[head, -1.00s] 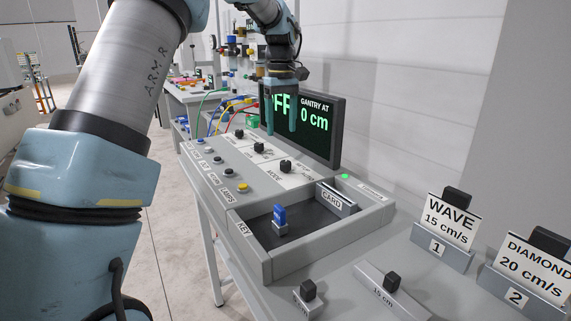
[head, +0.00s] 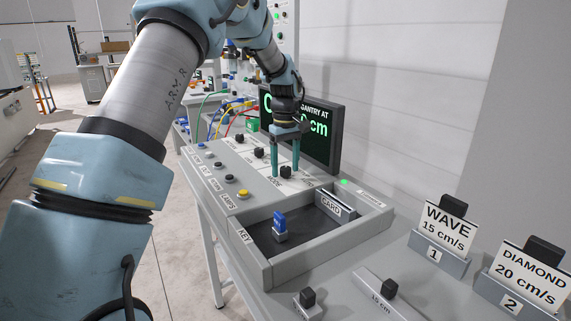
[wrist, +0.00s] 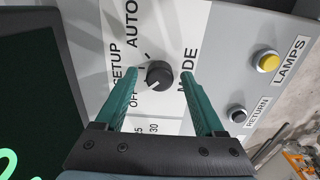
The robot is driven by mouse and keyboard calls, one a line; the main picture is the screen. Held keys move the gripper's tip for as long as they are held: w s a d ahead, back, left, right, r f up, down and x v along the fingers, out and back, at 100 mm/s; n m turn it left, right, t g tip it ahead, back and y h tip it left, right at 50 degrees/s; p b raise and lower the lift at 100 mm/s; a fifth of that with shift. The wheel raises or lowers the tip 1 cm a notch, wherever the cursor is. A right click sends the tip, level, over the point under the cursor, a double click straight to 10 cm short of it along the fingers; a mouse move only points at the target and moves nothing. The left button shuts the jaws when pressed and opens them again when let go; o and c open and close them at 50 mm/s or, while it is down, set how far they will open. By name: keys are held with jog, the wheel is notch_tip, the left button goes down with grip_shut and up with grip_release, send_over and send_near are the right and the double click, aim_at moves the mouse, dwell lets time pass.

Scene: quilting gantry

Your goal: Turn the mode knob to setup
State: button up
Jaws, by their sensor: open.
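The mode knob (wrist: 159,74) is a round black knob on a white panel, with SETUP, AUTO and OFF printed around it. Its white mark seems to point to OFF in the wrist view. My gripper (wrist: 161,76) is open, with its two teal fingers on either side of the knob and a gap on each side. In the head view the knob (head: 285,172) shows between the fingertips of my gripper (head: 285,168). I cannot tell how far down beside the knob the fingertips reach.
A yellow LAMPS button (wrist: 268,61) and a black RETURN button (wrist: 237,113) are on the console. Two more black knobs lie farther along it. A dark screen (head: 322,131) stands behind. A tray (head: 262,262) in front holds a blue key (head: 279,222). WAVE (head: 447,228) and DIAMOND (head: 528,272) cards stand right.

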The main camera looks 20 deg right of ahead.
grip_shut()
dwell(0.6)
